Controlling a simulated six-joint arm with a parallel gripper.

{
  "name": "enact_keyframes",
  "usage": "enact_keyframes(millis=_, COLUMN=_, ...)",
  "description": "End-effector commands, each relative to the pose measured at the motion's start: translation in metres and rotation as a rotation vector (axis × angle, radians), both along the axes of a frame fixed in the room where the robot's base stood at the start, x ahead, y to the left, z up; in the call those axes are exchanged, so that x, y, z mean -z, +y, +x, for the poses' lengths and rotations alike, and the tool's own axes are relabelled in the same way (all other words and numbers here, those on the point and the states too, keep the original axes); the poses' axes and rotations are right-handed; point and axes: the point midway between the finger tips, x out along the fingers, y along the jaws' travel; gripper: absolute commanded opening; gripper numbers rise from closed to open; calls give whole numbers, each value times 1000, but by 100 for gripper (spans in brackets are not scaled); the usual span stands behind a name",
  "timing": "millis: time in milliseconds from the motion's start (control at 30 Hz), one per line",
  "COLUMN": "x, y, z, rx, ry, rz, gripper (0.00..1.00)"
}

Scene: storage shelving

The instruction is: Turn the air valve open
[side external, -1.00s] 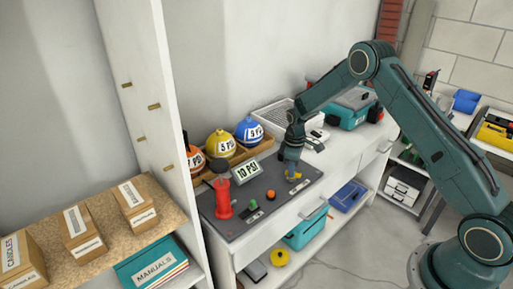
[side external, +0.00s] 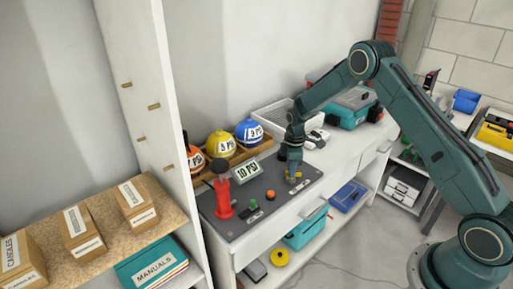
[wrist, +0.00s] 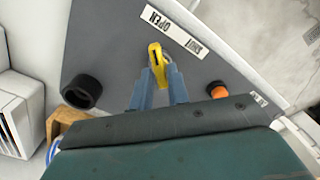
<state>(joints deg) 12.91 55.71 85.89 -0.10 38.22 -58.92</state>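The air valve's yellow handle (wrist: 157,62) is on the dark grey panel in the wrist view. A white label strip (wrist: 176,32) reading OPEN and SHUT lies just beyond it. My gripper (wrist: 162,76) has its two blue-grey fingers close against both sides of the handle and appears shut on it. In the side view my gripper (side external: 294,178) points down at the right part of the panel (side external: 240,227), and only a little yellow shows there; the rest of the handle is hidden. The gauge display (side external: 247,172) reads 10 PSI.
On the panel are a red pump-like cylinder (side external: 222,197), a green button (side external: 253,204) and an orange knob (side external: 271,195). A tall white shelf side (side external: 150,100) rises at left.

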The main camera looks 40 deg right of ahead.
Motion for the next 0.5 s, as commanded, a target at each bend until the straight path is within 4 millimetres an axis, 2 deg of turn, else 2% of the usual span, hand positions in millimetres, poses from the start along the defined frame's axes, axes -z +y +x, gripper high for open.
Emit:
enact_keyframes(millis=33, x=0, y=0, z=0, rx=0, ry=-1, rz=-1, gripper=27)
enact_keyframes(millis=67, x=0, y=0, z=0, rx=0, ry=-1, rz=-1, gripper=33)
enact_keyframes(millis=500, x=-3, y=0, z=0, rx=3, ry=2, rz=-1, gripper=34)
